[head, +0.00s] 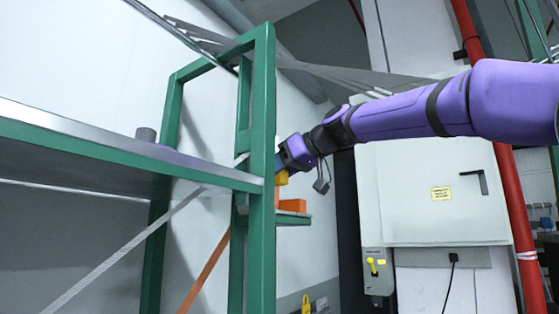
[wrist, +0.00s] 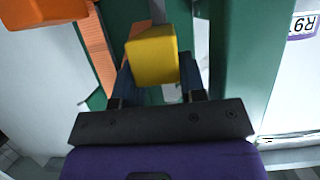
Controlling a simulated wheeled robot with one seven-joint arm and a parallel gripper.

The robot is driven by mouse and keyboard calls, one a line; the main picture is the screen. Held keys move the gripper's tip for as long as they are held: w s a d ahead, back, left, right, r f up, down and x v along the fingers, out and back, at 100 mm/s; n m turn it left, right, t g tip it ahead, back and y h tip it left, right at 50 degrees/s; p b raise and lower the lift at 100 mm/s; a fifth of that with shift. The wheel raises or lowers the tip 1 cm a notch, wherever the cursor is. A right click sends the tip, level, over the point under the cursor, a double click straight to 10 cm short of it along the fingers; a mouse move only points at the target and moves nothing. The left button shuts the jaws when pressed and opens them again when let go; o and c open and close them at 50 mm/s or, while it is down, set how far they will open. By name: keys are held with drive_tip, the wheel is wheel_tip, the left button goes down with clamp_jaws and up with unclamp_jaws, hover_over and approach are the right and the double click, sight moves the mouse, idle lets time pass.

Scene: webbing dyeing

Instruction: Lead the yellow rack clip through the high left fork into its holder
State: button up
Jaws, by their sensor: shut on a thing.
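The yellow rack clip (wrist: 155,56) is a small block held between the two dark fingers of my gripper (wrist: 158,75). A grey strap (wrist: 157,11) runs from its far side. In the head view, the clip (head: 282,178) shows just below my gripper (head: 281,162), right beside the green upright (head: 262,150), which hides part of the gripper. A pale grey webbing (head: 130,243) slants up from the lower left toward that upright. I cannot make out the high left fork or the clip's holder for certain.
An orange block (head: 293,205) stands by a small green ledge (head: 293,219); an orange block also shows in the wrist view (wrist: 40,12). Orange webbing (head: 205,271) slants down. A green post (wrist: 238,60) stands close right of my fingers. A white cabinet (head: 430,200) is behind.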

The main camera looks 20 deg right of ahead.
drive_tip(key=shift+f, duration=2.85)
drive_tip(key=o, duration=1.1)
drive_tip(key=v, duration=1.1)
drive_tip(key=s+f+m+g+h, duration=0.2)
drive_tip(key=s+f, duration=0.5)
drive_tip(key=f, duration=0.5)
drive_tip(key=s+f+m+g+h, duration=0.2)
drive_tip(key=s+f, duration=0.5)
drive_tip(key=f, duration=0.5)
drive_tip(key=s+d+f+m+g+h, duration=0.1)
drive_tip(key=s+f+m+h, duration=0.2)
drive_tip(key=s+f, duration=0.4)
wheel_tip(320, 180, down, 6)
drive_tip(key=shift+r+g+h, duration=0.1)
drive_tip(key=shift+g+h, duration=0.3)
drive_tip(key=shift+h, duration=0.1)
drive_tip(key=shift+d, duration=0.1)
